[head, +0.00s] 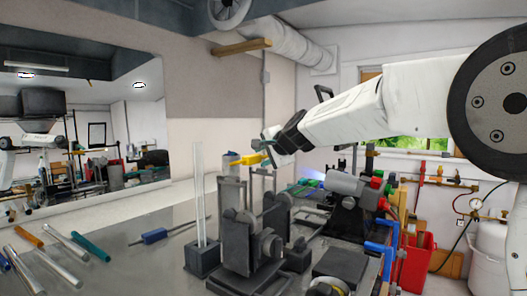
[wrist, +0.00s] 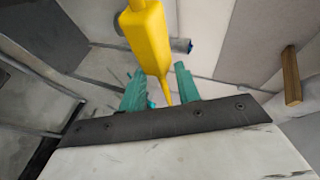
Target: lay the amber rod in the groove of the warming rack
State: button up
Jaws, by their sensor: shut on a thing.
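The amber rod (head: 28,236) lies on the table at the far left, among clear and teal rods. My gripper (head: 262,152) is raised above the middle of the bench, well to the right of that rod. It is shut on a yellow tapered thing (head: 248,159), which looks like a tool handle. In the wrist view the yellow thing (wrist: 147,35) sits between the teal fingers of my gripper (wrist: 160,86), its thin end toward the palm. I cannot tell for sure which fixture is the warming rack; no groove shows clearly.
A grey stand with knobs (head: 247,245) is below my gripper. A clear rod stands upright in a dark block (head: 202,260) to its left. A blue-handled tool (head: 155,236) lies on the table. A burner (head: 347,184) with coloured knobs is to the right.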

jog(key=shift+f, duration=2.7)
jog(key=o, duration=1.2)
jog(key=shift+c, duration=0.2)
jog(key=v, duration=0.7)
jog(key=shift+s+d+r, duration=0.2)
jog(key=shift+s, duration=0.1)
